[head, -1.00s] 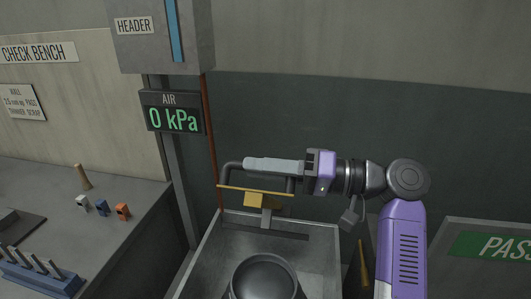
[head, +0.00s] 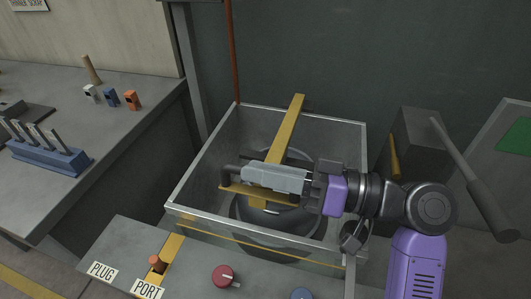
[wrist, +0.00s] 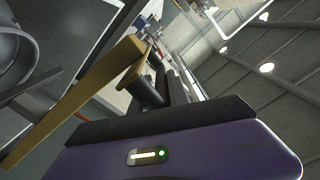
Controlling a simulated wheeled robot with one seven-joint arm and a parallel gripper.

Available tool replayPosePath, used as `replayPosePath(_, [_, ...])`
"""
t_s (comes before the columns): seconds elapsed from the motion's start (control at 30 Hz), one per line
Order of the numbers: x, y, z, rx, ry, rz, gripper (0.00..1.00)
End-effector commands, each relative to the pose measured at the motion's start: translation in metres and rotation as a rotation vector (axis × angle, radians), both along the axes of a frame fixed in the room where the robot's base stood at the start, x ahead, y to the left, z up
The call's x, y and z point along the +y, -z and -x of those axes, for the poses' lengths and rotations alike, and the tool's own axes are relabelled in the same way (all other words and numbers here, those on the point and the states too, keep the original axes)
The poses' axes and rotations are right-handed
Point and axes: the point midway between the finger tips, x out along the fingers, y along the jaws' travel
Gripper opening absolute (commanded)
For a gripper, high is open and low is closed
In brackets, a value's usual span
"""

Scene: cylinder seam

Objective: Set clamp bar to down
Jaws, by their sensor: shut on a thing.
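The yellow clamp bar (head: 289,133) reaches from the back of the open grey tank forward over the dark round cylinder (head: 240,213). Its yellow cross plate (head: 233,189) and dark handle (head: 230,171) are at the front end, over the cylinder. My gripper (head: 272,178) comes in from the right and is shut on the handle; its fingers hide much of it. The wrist view shows the yellow bar (wrist: 85,95), the dark handle (wrist: 147,92) and part of the cylinder (wrist: 22,50). I cannot tell whether the bar touches the cylinder.
The grey tank's rim (head: 200,157) surrounds the cylinder. A front panel carries a red knob (head: 226,276), a blue knob (head: 301,294) and an orange plug (head: 157,263). A bench with a blue rack (head: 45,158) stands left. A grey box with a lever (head: 470,170) stands right.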

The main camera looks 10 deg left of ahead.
Motion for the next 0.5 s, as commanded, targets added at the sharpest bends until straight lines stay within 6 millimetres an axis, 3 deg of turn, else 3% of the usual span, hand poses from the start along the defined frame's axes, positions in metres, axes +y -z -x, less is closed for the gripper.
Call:
replayPosePath(0.2, [0.0003, 0.0135, 0.0085, -0.001, -0.011, -0.002, 0.0])
replayPosePath(0.5, [0.0008, 0.0149, 0.0097, 0.0, -0.014, -0.002, 0.0])
